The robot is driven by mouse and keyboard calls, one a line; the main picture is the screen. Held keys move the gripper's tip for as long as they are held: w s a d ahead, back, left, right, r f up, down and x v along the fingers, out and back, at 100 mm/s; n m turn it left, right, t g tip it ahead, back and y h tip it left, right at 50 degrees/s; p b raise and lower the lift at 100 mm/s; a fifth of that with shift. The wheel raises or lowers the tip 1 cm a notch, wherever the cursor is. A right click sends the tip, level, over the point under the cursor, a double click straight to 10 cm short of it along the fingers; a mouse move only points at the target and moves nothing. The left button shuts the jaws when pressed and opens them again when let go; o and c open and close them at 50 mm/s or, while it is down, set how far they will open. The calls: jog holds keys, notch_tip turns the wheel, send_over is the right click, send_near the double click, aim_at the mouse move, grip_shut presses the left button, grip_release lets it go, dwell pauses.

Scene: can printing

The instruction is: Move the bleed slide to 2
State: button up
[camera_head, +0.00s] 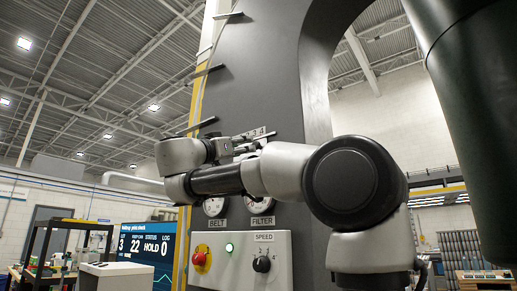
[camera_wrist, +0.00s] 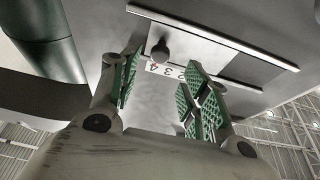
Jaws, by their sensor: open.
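The bleed slide shows in the wrist view as a dark round knob (camera_wrist: 160,50) in a slot between two pale rails. A white number scale (camera_wrist: 167,70) runs beside it, with 4, 3 and 2 readable and the rest hidden by a finger. The knob stands near the 4 and 3 end. My gripper (camera_wrist: 160,74) is open and empty, its green-padded fingers apart on either side of the scale, with the knob beyond the fingertips and apparently not touched. In the head view only the 3 and 4 of the scale (camera_head: 258,132) show; my arm hides the knob.
The upper rail (camera_wrist: 210,37) sticks out from the grey machine face. Below my arm are the BELT gauge (camera_head: 214,206), the FILTER gauge (camera_head: 261,203), a red button (camera_head: 200,258) and a black SPEED dial (camera_head: 262,263). A blue screen (camera_head: 147,252) stands at the left.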

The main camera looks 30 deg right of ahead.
jog(key=x, duration=0.7)
jog(key=shift+d, duration=0.1)
grip_shut()
